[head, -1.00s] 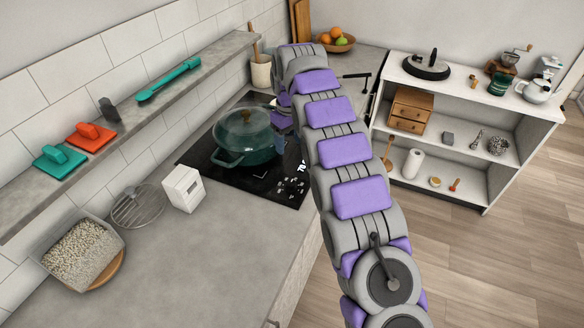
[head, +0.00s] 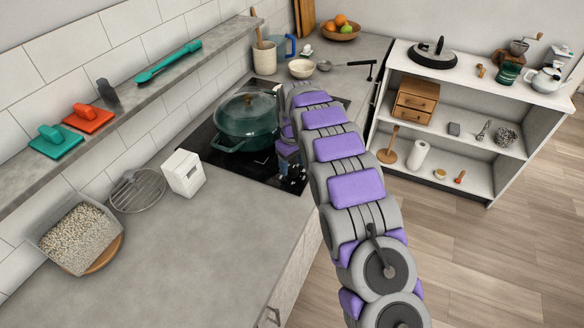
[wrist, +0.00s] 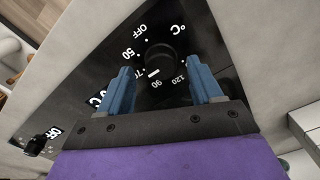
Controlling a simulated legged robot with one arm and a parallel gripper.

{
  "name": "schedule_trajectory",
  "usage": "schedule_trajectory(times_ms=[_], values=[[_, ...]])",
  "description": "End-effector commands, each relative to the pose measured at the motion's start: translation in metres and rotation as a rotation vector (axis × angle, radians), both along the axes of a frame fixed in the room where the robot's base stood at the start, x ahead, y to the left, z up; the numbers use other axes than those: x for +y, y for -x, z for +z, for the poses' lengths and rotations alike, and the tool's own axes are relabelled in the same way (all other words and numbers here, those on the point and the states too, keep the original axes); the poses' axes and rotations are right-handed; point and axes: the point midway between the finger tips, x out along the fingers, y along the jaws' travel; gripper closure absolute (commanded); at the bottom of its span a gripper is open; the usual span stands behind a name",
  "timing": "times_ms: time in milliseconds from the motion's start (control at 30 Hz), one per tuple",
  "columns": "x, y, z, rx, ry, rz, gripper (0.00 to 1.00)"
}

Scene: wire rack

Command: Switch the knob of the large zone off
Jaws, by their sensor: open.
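In the wrist view a round black knob (wrist: 160,57) sits on the black hob panel, ringed by white marks OFF, 50, 70, 90 and 120 with a °C sign. A second knob (wrist: 32,146) with an OFF label lies at the lower left.
A green lidded pot (head: 247,125) stands on the hob close beside my gripper. A white timer-like box (head: 183,173) is left of the hob. The front counter (head: 185,250) is mostly clear. A white shelf unit (head: 455,105) stands to the right.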

Motion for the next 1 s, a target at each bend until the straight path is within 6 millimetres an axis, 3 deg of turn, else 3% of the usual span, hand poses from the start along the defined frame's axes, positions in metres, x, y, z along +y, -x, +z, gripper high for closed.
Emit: schedule_trajectory(times_ms=[167,467,1000], values=[[0.0014,0.0008,-0.0122,0.002,0.002,0.0,0.35],[0.0012,0.0005,-0.0127,0.001,0.001,0.0,0.36],[0.0006,0.0006,-0.0125,0.001,0.001,0.0,0.88]])
